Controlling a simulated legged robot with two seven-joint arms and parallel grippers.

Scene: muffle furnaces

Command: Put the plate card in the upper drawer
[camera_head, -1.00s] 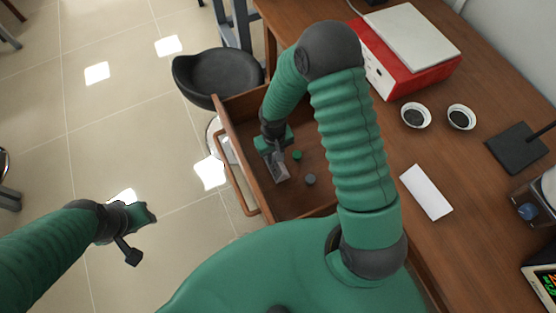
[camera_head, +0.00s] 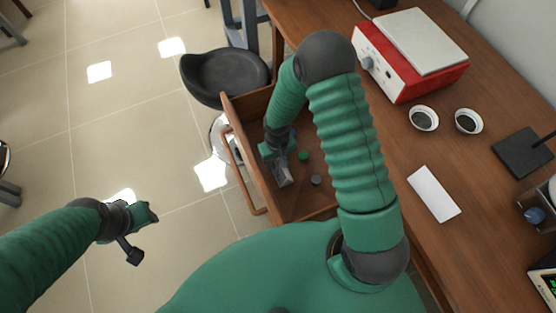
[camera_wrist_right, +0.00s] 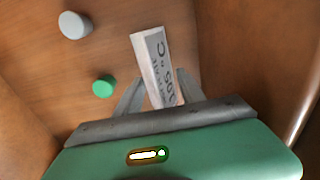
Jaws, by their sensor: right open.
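The upper drawer (camera_head: 233,119) is pulled out of the desk's front. My right gripper (camera_head: 281,170) reaches down inside it. In the right wrist view the plate card (camera_wrist_right: 153,62), a white strip with dark printed lettering, lies at the drawer floor between the open fingers of my right gripper (camera_wrist_right: 155,90). The fingers stand apart on both sides of it, with a gap visible on the right side. My left gripper (camera_head: 140,230) is over the floor at the left, away from the drawer; its fingers are too unclear to judge.
A green disc (camera_wrist_right: 103,86) and a grey disc (camera_wrist_right: 74,25) lie in the drawer beside the card. The desktop holds a white rectangle (camera_head: 434,193), two small bowls (camera_head: 424,118) (camera_head: 468,121) and a red-and-white device (camera_head: 410,50). A black stool (camera_head: 222,75) stands beside the drawer.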

